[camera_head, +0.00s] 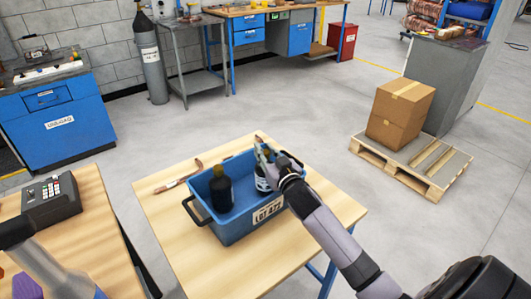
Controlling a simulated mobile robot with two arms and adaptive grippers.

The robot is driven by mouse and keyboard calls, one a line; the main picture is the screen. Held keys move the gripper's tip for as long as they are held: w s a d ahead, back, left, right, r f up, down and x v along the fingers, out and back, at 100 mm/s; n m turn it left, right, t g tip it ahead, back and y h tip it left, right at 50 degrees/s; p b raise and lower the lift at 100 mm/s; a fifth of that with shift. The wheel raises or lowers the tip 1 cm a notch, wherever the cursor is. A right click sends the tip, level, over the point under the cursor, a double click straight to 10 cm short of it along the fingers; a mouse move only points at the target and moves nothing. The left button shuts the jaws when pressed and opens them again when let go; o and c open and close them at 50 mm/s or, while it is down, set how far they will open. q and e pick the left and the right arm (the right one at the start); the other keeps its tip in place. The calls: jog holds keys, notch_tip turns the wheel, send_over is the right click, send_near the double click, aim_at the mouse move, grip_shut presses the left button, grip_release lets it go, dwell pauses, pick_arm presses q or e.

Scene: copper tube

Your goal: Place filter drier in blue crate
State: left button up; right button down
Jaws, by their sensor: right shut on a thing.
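The blue crate (232,231) stands on the wooden table, with a white label on its front. A dark cylinder with a yellowish top (221,193) stands inside its left part. My right gripper (265,155) reaches in from the right, over the right part of the crate. It is shut on a dark cylinder with a pale label (262,182), seemingly the filter drier. This cylinder is upright and its lower part is within the crate's outline; whether it touches the crate floor cannot be told. My left arm shows at the lower left, but its gripper is out of view.
A copper tube (178,181) lies on the wooden table (165,220) behind and left of the crate. A second table at left holds a grey keypad device (50,199) and a purple object (26,286). Cardboard boxes (400,112) sit on a pallet at right.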

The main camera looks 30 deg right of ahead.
jog(key=c, duration=1.4)
grip_release()
jog(key=shift+r, duration=0.1)
jog(key=shift+s, duration=0.15)
jog(key=s+a, duration=0.1)
jog(key=s, duration=1)
jog(key=shift+s+a, duration=0.3)
jog(key=shift+s, duration=0.05)
